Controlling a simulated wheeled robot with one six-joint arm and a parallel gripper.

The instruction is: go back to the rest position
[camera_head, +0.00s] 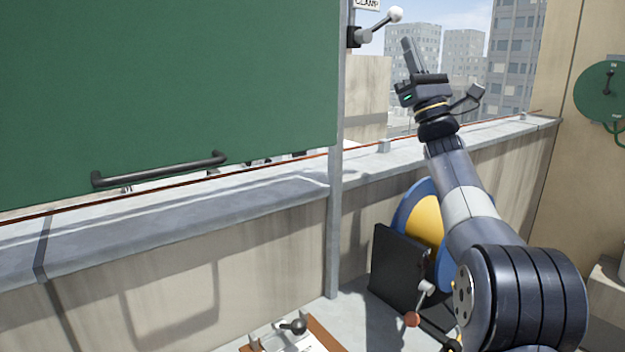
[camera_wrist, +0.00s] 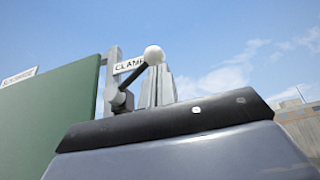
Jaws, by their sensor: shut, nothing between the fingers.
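My gripper (camera_head: 408,46) is raised in the upper right of the head view, pointing up, with its fingers together and nothing between them. It is a little right of the clamp lever (camera_head: 380,24), which has a white ball knob and a black base on a grey post. In the head view a gap shows between my gripper and the knob. In the wrist view the clamp lever (camera_wrist: 140,72) appears behind my fingers (camera_wrist: 158,88), its knob overlapping them in the picture. A "CLAMP" sign (camera_wrist: 129,64) is beside it.
A large green panel (camera_head: 170,90) with a black handle (camera_head: 160,170) fills the left. A parapet (camera_head: 190,215) runs behind. A green disc (camera_head: 598,92) is on the right wall.

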